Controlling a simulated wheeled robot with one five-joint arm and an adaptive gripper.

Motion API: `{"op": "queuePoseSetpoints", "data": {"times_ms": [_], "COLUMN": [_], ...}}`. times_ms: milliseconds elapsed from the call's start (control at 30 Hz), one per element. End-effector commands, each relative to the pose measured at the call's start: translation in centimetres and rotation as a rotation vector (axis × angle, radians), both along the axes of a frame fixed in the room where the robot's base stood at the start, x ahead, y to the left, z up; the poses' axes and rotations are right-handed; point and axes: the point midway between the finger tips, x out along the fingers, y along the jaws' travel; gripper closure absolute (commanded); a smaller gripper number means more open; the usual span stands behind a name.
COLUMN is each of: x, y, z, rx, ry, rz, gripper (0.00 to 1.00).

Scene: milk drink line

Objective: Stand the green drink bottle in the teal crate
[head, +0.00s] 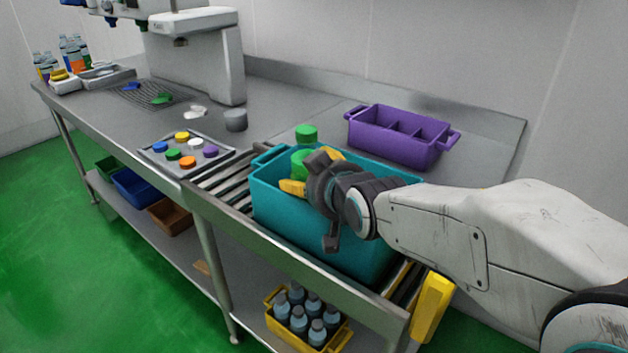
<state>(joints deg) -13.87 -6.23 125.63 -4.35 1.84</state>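The teal crate (290,212) stands on the roller conveyor at the front right of the steel counter. The green drink bottle shows as a green cap (306,134) above a green part (301,162), and it looks upright at the left part of the crate. Its lower end is hidden behind the crate wall and my gripper, so I cannot tell whether it rests on the crate floor. My gripper (312,170) is over the crate, its yellow-tipped fingers on either side of the bottle. Whether they press on it is unclear.
A purple divided crate (385,148) stands behind the teal one. A yellow crate of several bottles (279,333) is below.

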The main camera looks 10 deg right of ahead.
Motion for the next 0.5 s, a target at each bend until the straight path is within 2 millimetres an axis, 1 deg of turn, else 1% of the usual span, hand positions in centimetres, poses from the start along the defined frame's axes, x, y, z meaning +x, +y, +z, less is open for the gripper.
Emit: {"op": "queuePoseSetpoints", "data": {"times_ms": [100,267,300,500], "x": [-0.05,-0.09,-0.14,-0.18], "y": [0.0,-0.01,-0.02,-0.02], "z": [-0.55,-0.72,-0.94,-1.17], "rx": [-0.002,-0.004,-0.005,-0.008], "ry": [0.005,0.009,0.015,0.021], "rz": [0.001,0.001,0.001,0.002], "gripper": [0.61,0.61,0.2,0.02]}}
